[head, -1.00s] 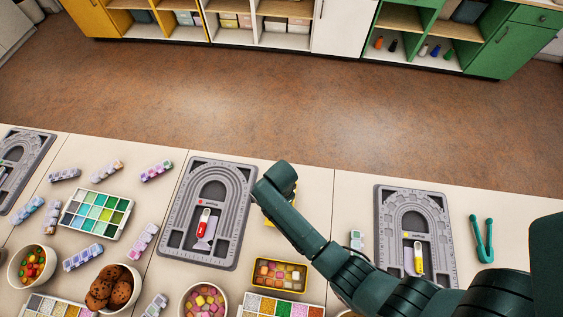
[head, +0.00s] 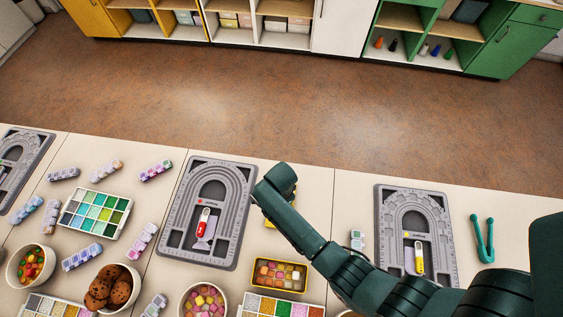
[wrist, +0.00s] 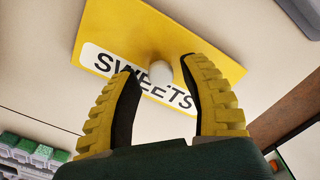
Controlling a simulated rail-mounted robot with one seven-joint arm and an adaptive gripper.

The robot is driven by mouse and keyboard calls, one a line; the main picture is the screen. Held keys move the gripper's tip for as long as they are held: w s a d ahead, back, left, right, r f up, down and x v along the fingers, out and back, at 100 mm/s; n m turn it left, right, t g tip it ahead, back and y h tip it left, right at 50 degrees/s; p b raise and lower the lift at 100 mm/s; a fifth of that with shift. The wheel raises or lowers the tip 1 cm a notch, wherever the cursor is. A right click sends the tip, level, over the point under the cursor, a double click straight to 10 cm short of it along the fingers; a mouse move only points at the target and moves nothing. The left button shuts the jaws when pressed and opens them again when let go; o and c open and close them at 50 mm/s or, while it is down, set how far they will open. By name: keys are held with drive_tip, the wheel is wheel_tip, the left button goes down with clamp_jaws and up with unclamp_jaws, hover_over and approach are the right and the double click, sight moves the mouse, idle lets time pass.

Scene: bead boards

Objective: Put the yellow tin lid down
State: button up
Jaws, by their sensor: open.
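The yellow tin lid (wrist: 120,28) fills the upper part of the wrist view, with a white label reading "SWEETS" and a pale round knob (wrist: 162,77). My gripper (wrist: 160,66) is open, with one yellow-padded finger on each side of the knob and gaps showing between. The lid appears to lie on the pale table. In the head view, only a little of the lid (head: 268,223) shows beside the end of my arm, which hides the rest. The open yellow tin (head: 279,289), holding sweets in several colours, stands nearer than the lid.
A grey bead board (head: 238,232) lies left of my gripper, and another bead board (head: 440,215) lies to the right. Bowls of sweets (head: 203,302) and cookies (head: 110,288) and a bead tray (head: 96,213) crowd the left.

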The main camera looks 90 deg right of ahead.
wheel_tip(320, 180, up, 11)
drive_tip(key=p, duration=0.2)
drive_tip(key=w+a+r+n+t+h, duration=0.2)
drive_tip(key=w+r+n+t, duration=0.4)
drive_tip(key=w+r, duration=0.65)
drive_tip(key=w+a+r+n+t+h, duration=0.2)
drive_tip(key=w+r+n+t, duration=0.2)
drive_tip(key=w+r+n, duration=0.6)
drive_tip(key=w+a+r+n+t, duration=0.2)
drive_tip(key=w+a+r+t, duration=0.15)
drive_tip(key=r, duration=0.55)
drive_tip(key=w+a+r+n+t, duration=0.2)
drive_tip(key=a+r, duration=0.3)
drive_tip(key=r, duration=0.4)
drive_tip(key=s+a+r+n+t+y, duration=0.1)
drive_tip(key=s+a+r+n+t, duration=0.1)
drive_tip(key=r, duration=0.6)
drive_tip(key=s+a+r+n+t+y, duration=0.2)
drive_tip(key=s+a+r+n+t, duration=0.1)
drive_tip(key=a+r+n, duration=0.3)
wheel_tip(320, 180, up, 3)
drive_tip(key=a+t, duration=0.1)
drive_tip(key=a, duration=0.1)
drive_tip(key=shift+s+a+t+y, duration=0.3)
drive_tip(key=shift+t, duration=0.05)
drive_tip(key=shift+f, duration=0.1)
